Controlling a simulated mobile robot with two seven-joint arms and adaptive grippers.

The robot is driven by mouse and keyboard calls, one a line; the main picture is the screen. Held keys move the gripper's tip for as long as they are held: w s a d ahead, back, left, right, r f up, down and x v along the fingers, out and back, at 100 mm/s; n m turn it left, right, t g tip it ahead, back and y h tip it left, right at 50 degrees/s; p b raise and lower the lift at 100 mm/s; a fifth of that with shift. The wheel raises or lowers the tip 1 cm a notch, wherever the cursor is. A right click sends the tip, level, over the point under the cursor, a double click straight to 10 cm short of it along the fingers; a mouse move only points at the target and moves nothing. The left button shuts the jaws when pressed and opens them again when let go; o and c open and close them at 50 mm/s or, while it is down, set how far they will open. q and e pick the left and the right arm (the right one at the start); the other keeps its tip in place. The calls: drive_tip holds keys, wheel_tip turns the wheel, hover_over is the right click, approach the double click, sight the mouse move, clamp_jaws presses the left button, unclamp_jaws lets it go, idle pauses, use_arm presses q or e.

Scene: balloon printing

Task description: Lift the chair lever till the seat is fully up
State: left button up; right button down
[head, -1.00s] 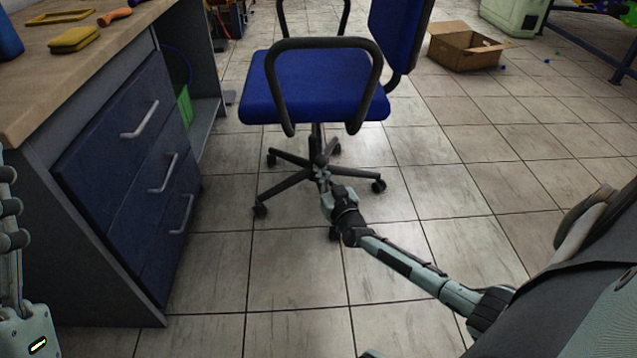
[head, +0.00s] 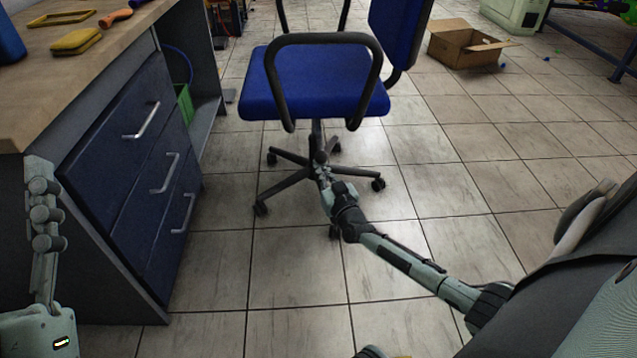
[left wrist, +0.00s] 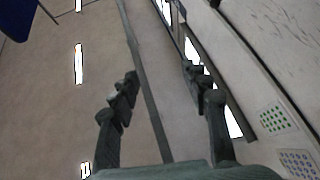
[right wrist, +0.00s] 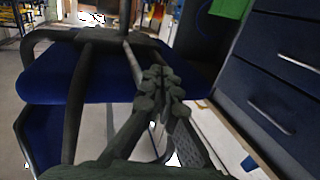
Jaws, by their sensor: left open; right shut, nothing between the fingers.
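The office chair has a blue seat (head: 315,85), black armrests and a five-legged wheeled base, upright on the floor in the head view. The seat also shows in the right wrist view (right wrist: 105,75). My right gripper (head: 321,172) reaches in beside the chair's column, below the seat. Its fingers (right wrist: 161,88) are shut with nothing between them. I cannot make out the lever from the dark parts around the column. My left gripper (head: 43,190) is at the left edge, fingers up, in front of the desk; it is open and empty in the left wrist view (left wrist: 158,90).
A desk (head: 100,75) with blue drawers (head: 140,180) stands at the left, close to my left gripper. A yellow sponge (head: 75,41) lies on it. A cardboard box (head: 465,46) is on the floor at the back right. The tiled floor right of the chair is clear.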

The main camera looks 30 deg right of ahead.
drive_tip(key=shift+r+p, duration=0.3)
drive_tip(key=shift+r, duration=0.35)
use_arm(q)
drive_tip(key=f, duration=0.1)
drive_tip(key=w+f+g, duration=0.1)
drive_tip(key=f+g, duration=0.1)
drive_tip(key=shift+w+f+y, duration=0.15)
drive_tip(key=shift+w+y, duration=0.2)
drive_tip(key=shift+y, duration=0.05)
drive_tip(key=shift+f+b, duration=1.95)
drive_tip(key=shift+f, duration=0.05)
use_arm(e)
drive_tip(key=shift+f, duration=2.6)
use_arm(q)
wheel_tip(320, 180, up, 7)
drive_tip(key=p, duration=0.6)
drive_tip(key=shift+f, duration=0.2)
use_arm(e)
drive_tip(key=s+a, duration=0.6)
drive_tip(key=s, duration=0.4)
drive_tip(key=shift+a, duration=0.3)
